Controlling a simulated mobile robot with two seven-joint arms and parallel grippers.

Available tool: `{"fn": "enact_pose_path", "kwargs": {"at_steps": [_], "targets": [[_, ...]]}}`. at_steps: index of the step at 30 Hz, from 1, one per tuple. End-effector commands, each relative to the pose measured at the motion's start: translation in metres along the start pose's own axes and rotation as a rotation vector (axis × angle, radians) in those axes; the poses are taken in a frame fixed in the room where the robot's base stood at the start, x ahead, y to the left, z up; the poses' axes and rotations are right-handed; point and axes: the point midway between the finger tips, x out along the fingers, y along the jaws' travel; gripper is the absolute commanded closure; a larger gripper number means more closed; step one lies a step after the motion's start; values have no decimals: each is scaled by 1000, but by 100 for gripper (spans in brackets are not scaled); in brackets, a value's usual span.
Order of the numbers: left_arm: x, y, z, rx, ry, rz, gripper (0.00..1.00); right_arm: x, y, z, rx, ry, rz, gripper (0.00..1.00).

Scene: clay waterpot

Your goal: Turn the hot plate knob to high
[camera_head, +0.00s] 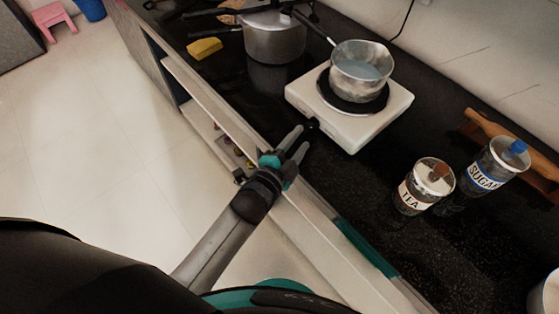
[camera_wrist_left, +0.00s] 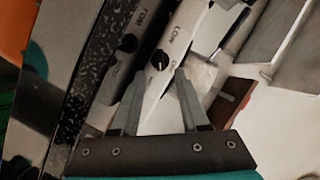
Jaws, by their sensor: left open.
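The hot plate (camera_head: 304,97) is a white box with a round black plate on top, on the dark counter. Its small black knob (camera_head: 312,123) is on the front face, near my left gripper (camera_head: 300,140). In the left wrist view the knob (camera_wrist_left: 158,59) is dark with a thin light mark, on the pale front panel with lettering beside it. The left gripper's open fingers (camera_wrist_left: 160,78) point at the knob, one to each side of it in that view. I cannot tell whether they touch it. My right gripper is not in view.
A metal saucepan (camera_head: 361,70) holding bluish liquid sits on the hot plate. A larger pot (camera_head: 275,42) and yellow sponge (camera_head: 204,48) are to the left. Tea (camera_head: 412,196) and sugar (camera_head: 481,172) jars stand right. An open shelf (camera_head: 200,119) lies below the counter.

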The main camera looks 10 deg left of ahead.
Motion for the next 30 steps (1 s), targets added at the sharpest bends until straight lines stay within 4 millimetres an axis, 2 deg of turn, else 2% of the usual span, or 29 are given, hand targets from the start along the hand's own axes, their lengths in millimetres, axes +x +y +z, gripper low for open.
{"fn": "enact_pose_path", "kwargs": {"at_steps": [1,9,15,21,30], "targets": [[-12,0,0,0,-2,2,55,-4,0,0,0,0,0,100],[-60,0,0,0,-2,2,55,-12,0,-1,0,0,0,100],[-86,0,0,1,-1,2,55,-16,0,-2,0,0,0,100],[-98,0,0,2,-1,1,55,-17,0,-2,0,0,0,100],[-100,0,0,2,0,0,55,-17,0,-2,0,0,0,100]]}}
